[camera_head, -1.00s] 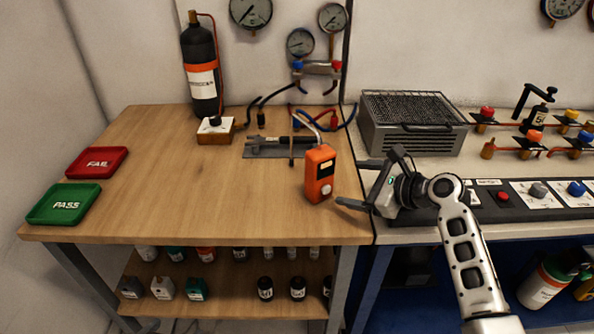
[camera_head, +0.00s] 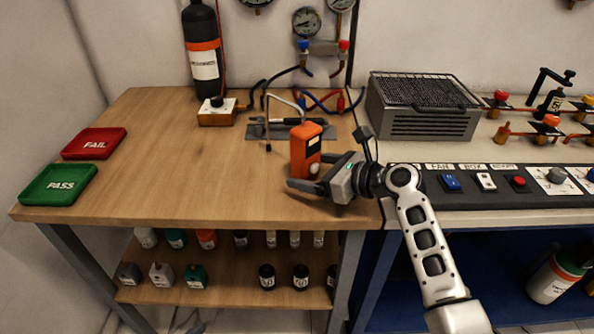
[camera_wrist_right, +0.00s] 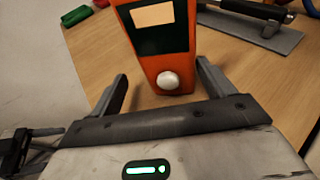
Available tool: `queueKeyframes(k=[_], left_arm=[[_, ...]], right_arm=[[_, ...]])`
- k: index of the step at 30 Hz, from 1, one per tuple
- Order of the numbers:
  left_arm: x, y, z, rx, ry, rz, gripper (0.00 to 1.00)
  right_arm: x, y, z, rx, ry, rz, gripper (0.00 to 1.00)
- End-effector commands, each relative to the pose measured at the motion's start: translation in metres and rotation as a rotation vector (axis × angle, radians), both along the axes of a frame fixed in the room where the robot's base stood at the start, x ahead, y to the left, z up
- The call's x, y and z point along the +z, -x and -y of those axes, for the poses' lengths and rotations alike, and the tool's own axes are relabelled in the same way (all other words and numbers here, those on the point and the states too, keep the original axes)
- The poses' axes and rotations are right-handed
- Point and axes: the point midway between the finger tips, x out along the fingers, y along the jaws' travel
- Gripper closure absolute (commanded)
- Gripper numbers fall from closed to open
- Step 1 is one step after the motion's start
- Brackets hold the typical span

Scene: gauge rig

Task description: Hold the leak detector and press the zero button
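The leak detector (camera_head: 306,150) is an orange box with a dark screen and a bent grey probe tube, upright on the wooden table near its right side. In the right wrist view the leak detector (camera_wrist_right: 158,50) shows its screen and a round white button (camera_wrist_right: 168,80) below it. My right gripper (camera_head: 310,178) is open at the detector's lower front right. In the wrist view its fingers (camera_wrist_right: 162,90) are spread to either side of the detector's lower part, with visible gaps.
Green PASS tray (camera_head: 58,184) and red FAIL tray (camera_head: 94,143) lie at the table's left. A grey tool plate (camera_head: 270,130) lies behind the detector. A control panel (camera_head: 500,200) with switches and a wire-topped grey box (camera_head: 424,105) stand to the right. The table's middle is clear.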

Motion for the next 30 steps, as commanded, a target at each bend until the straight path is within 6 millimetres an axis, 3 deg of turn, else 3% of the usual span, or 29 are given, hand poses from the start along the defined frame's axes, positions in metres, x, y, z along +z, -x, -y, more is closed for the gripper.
queueKeyframes(k=[7, 20, 24, 25, 28, 30], left_arm=[[0.0, 0.0, 0.0, 0.001, 0.003, 0.001, 0.27], [0.002, -0.001, 0.0, 0.002, 0.005, 0.006, 0.27], [0.002, -0.001, 0.0, 0.003, 0.006, 0.006, 0.27], [0.002, -0.001, 0.0, 0.002, 0.006, 0.007, 0.27], [0.002, -0.001, 0.0, 0.003, 0.006, 0.006, 0.3], [0.002, -0.001, 0.0, 0.003, 0.006, 0.006, 0.5]], right_arm=[[-0.006, -0.014, -0.022, 0.002, 0.0, -0.002, 0.2], [-0.008, -0.018, -0.027, 0.001, 0.001, 0.0, 0.2], [-0.008, -0.018, -0.027, 0.001, 0.001, 0.0, 0.56], [-0.008, -0.018, -0.027, 0.001, 0.001, 0.0, 0.6], [-0.008, -0.018, -0.026, 0.001, 0.001, 0.0, 0.6], [-0.008, -0.018, -0.026, 0.001, 0.001, 0.0, 0.6]])
